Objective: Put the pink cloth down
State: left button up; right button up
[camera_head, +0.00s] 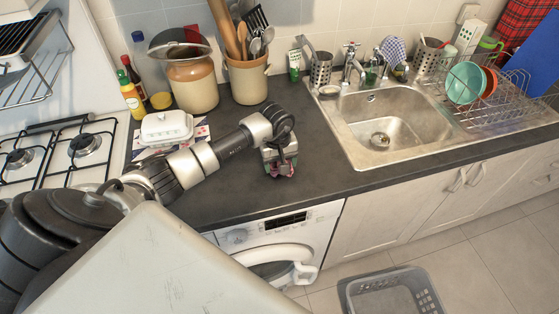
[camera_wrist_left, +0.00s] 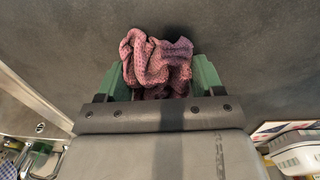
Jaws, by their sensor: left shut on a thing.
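The pink cloth (camera_wrist_left: 155,62) is a crumpled, knitted-looking bundle in the left wrist view. It sits between the two green fingers of my left gripper (camera_wrist_left: 160,75), which is shut on it. In the head view my left gripper (camera_head: 280,165) points down over the dark countertop (camera_head: 330,178) near its front edge, above the washer. Only a little of the cloth (camera_head: 284,170) shows there below the fingers. I cannot tell whether the cloth touches the counter. My right gripper is not in view.
The washer (camera_head: 270,237) has its round door ajar below the counter. A grey basket (camera_head: 395,288) stands on the floor. The sink (camera_head: 395,125) is to the right, a white butter dish (camera_head: 166,127) and the gas hob (camera_head: 70,150) to the left. Counter around the gripper is clear.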

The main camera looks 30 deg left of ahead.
pick_arm(q)
jog(key=shift+f, duration=0.2)
jog(key=o, duration=0.9)
jog(key=shift+r, duration=0.1)
jog(key=shift+r, duration=0.35)
jog(key=r, duration=0.4)
jog(key=r+b, duration=0.1)
jog(key=r, duration=0.2)
jog(key=r+b, duration=0.1)
jog(key=r, duration=0.3)
jog(key=shift+s+a+r, duration=0.2)
jog(key=shift+s+r, duration=0.05)
jog(key=shift+r, duration=0.05)
